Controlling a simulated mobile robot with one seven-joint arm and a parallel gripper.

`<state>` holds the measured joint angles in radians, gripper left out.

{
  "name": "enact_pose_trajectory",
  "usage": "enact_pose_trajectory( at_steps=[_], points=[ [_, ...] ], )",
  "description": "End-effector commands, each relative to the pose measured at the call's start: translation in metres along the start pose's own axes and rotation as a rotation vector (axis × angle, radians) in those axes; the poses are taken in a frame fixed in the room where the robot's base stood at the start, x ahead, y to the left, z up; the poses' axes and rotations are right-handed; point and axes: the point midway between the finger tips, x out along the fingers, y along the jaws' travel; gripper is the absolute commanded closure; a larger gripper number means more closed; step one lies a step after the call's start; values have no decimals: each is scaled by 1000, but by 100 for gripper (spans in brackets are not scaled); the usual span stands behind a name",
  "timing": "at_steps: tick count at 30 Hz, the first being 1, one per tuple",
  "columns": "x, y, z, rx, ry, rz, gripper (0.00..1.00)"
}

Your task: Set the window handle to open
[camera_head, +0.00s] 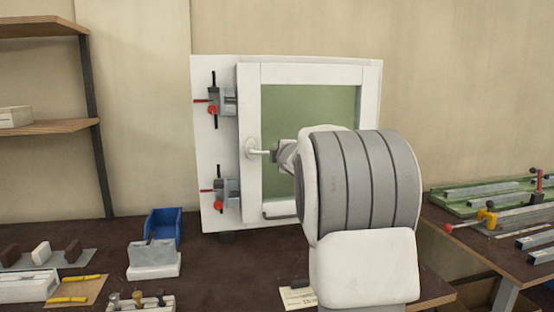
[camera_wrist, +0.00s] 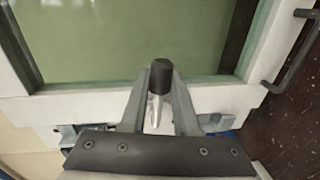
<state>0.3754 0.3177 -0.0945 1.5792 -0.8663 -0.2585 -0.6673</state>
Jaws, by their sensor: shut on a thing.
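The window handle (camera_head: 259,152) is a pale lever on the left stile of the white window sash (camera_head: 250,190). In the head view it lies about level, pointing right from its round base toward the green pane (camera_head: 320,108). My gripper (camera_head: 275,153) is at its right end, largely hidden behind my arm. In the wrist view my gripper (camera_wrist: 160,98) is shut on the handle (camera_wrist: 155,112). The handle's dark end (camera_wrist: 161,75) sticks out past the fingertips over the pane. The sash looks closed in its frame.
A dark bar handle (camera_head: 280,214) is low on the sash. A blue bin (camera_head: 164,228) and a grey block stand on the dark bench, left. Another bench with profiles (camera_head: 500,205) is right.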

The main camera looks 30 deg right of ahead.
Motion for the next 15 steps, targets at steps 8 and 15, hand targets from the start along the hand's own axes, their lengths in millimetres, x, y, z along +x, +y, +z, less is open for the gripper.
enact_pose_trajectory(
  at_steps=[8,15],
  points=[
    [-1,5,-1,-52,-7,2,100],
    [-1,5,-1,-55,-8,2,100]
  ],
)
